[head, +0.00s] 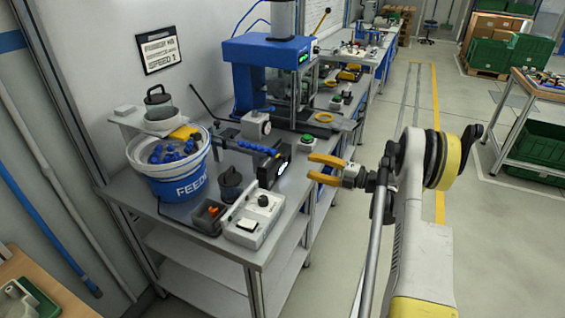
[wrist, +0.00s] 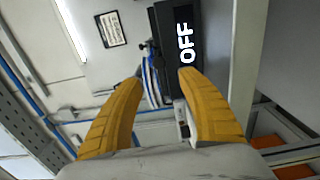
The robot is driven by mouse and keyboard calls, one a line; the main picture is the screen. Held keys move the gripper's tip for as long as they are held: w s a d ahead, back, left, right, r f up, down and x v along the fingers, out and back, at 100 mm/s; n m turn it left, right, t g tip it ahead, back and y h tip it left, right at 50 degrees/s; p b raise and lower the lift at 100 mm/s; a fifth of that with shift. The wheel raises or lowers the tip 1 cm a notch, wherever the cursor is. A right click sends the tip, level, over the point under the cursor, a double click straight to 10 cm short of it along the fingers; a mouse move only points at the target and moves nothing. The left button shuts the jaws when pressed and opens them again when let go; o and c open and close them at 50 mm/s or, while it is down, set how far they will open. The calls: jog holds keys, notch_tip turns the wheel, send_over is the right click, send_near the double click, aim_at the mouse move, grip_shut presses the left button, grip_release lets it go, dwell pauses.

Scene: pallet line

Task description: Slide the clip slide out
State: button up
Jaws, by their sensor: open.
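My gripper (head: 310,167) is open and empty, with its yellow fingers apart. In the head view it hangs in the air to the right of the black unit at the table's front edge. In the wrist view the open fingers (wrist: 159,78) frame part of a black box with a white OFF sign (wrist: 186,42).
A grey control box (head: 254,219) and a dark bin with orange parts (head: 209,215) stand at the table's near corner. A green button box (head: 307,143) and a blue press (head: 268,62) stand farther back.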

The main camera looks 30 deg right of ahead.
aim_at(285, 158)
jog(key=b+x, duration=0.2)
jog(key=x, duration=0.8)
jog(key=shift+w+a+r+b, duration=0.1)
jog(key=shift+w+a+b, duration=0.1)
jog(key=shift+b, duration=0.15)
